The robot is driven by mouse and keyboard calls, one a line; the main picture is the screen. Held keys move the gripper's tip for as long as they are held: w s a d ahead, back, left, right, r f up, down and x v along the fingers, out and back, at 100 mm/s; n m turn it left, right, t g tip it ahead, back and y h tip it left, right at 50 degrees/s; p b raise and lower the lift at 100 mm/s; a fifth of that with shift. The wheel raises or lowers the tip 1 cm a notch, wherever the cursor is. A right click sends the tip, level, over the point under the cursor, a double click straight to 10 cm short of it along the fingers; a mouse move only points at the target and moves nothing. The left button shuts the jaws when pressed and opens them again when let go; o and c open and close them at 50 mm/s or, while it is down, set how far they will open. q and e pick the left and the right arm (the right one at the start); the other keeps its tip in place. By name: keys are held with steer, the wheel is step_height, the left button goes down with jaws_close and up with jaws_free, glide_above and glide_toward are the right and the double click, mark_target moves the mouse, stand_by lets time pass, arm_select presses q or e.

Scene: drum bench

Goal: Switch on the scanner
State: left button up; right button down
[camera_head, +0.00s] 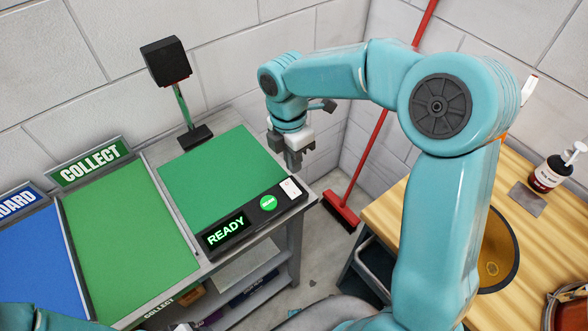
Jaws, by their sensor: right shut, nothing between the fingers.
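The scanner has a green pad (222,178), a black head on a stand (166,61) behind it, and a dark front panel (255,216). The panel's display (226,230) is lit and reads READY in green. A round green button (268,203) sits to its right, and a small white plate (291,188) lies at the panel's right end. My right gripper (293,162) points down, shut and empty, above the right edge of the pad, behind the panel and apart from the button. A bit of my left arm shows at the lower left; its gripper is not in view.
A green COLLECT mat (130,235) and a blue mat (35,262) lie left of the scanner. A red broom (341,212) leans in the corner. A wooden bench (391,214) on the right holds a pump bottle (552,172). The scanner pad is clear.

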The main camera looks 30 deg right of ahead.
steer(key=r, duration=0.4)
steer(key=shift+s+r, duration=0.3)
steer(key=shift+d, duration=0.15)
